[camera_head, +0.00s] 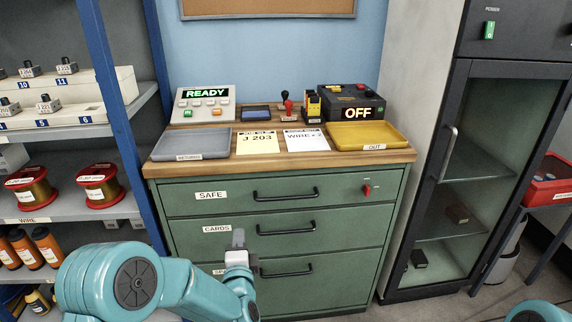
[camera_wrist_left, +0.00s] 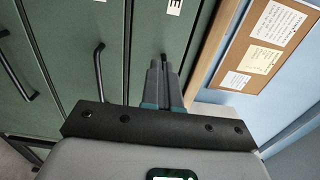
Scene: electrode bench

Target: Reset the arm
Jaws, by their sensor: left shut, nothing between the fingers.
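My left arm comes in from the lower left in the head view. Its gripper (camera_head: 238,240) is in front of the green cabinet (camera_head: 340,200), near the drawer labelled CARDS. The gripper is shut and empty. In the left wrist view, the closed fingers (camera_wrist_left: 163,70) point toward the green drawer fronts. I cannot tell whether they touch the cabinet. Part of my right arm shows at the lower right edge of the head view, and its gripper is out of view.
The wooden top (camera_head: 270,165) carries a grey tray (camera_head: 193,143), a yellow tray (camera_head: 366,136), cards, a READY panel (camera_head: 203,104) and an OFF box (camera_head: 351,103). A shelf with wire spools (camera_head: 98,186) stands left. A dark glass-door cabinet (camera_head: 455,180) stands right.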

